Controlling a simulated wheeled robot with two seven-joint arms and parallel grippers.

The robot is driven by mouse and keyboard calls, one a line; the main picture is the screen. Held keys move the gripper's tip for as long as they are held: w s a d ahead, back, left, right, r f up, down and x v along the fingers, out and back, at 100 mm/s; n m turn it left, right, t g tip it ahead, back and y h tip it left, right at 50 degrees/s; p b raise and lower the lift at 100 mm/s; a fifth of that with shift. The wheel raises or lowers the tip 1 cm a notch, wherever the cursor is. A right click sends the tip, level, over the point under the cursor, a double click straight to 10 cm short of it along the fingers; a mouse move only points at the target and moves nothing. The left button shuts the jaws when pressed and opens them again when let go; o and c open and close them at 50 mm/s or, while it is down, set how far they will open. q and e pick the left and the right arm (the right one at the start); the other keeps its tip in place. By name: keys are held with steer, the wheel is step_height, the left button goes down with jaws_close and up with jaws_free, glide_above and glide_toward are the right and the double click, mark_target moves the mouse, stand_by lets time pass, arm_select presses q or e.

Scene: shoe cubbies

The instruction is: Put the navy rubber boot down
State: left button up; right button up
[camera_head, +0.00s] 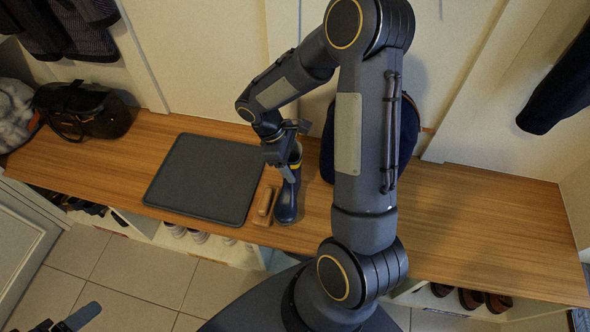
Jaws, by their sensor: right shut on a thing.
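The navy rubber boot (287,204) stands upright over the wooden bench, toe toward the front edge.
A dark mat (205,181) lies left of the boot on the bench (455,225). A wooden brush (266,202) lies close beside the boot. A dark backpack-like thing (409,135) stands behind my right arm. A black bag (84,109) sits far left. The bench's right side is clear.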

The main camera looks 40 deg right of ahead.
steer(key=f, duration=0.2)
steer(key=d+f+b, duration=0.1)
steer(key=f, duration=0.1)
steer(key=shift+w+d+f, duration=0.15)
steer(key=shift+f, duration=0.2)
steer(key=shift+r, duration=0.1)
steer(key=o, duration=1)
steer(key=shift+f, duration=0.2)
steer(key=o, duration=0.4)
steer(key=shift+o, duration=0.2)
steer(key=shift+r, duration=0.1)
